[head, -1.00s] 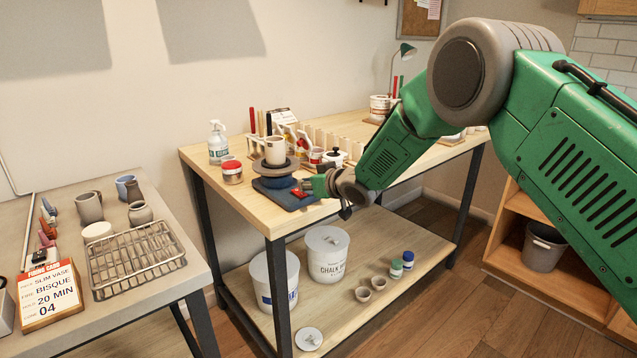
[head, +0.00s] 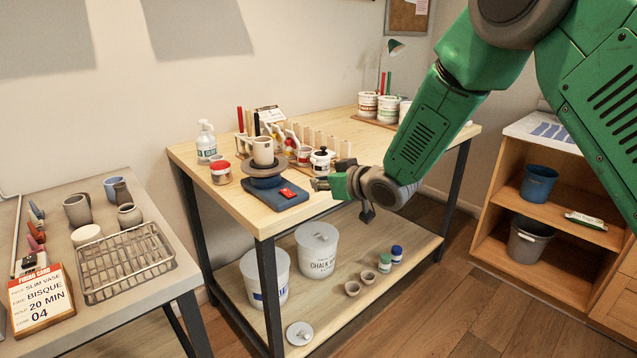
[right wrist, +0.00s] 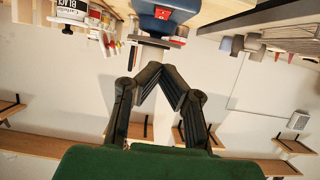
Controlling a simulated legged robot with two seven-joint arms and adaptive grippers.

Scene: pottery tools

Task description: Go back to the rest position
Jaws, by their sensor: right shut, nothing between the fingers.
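My right gripper (head: 318,184) hangs beside the front edge of the wooden workbench (head: 236,209), just right of the dark blue banding-wheel base (head: 283,200). In the right wrist view my right gripper (right wrist: 158,70) has its fingertips together, with nothing between them. A red piece (head: 287,193) lies on the blue base, apart from the gripper. A beige mug (head: 263,150) stands upright on the dark round wheel (head: 264,168). My left gripper is not in view.
A red-lidded jar (head: 221,171), a pump bottle (head: 206,142) and a black-lidded white pot (head: 320,160) stand on the bench. White buckets (head: 317,250) stand on its lower shelf. A wire rack (head: 125,262) sits on the left table. Floor (head: 430,300) is clear at front right.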

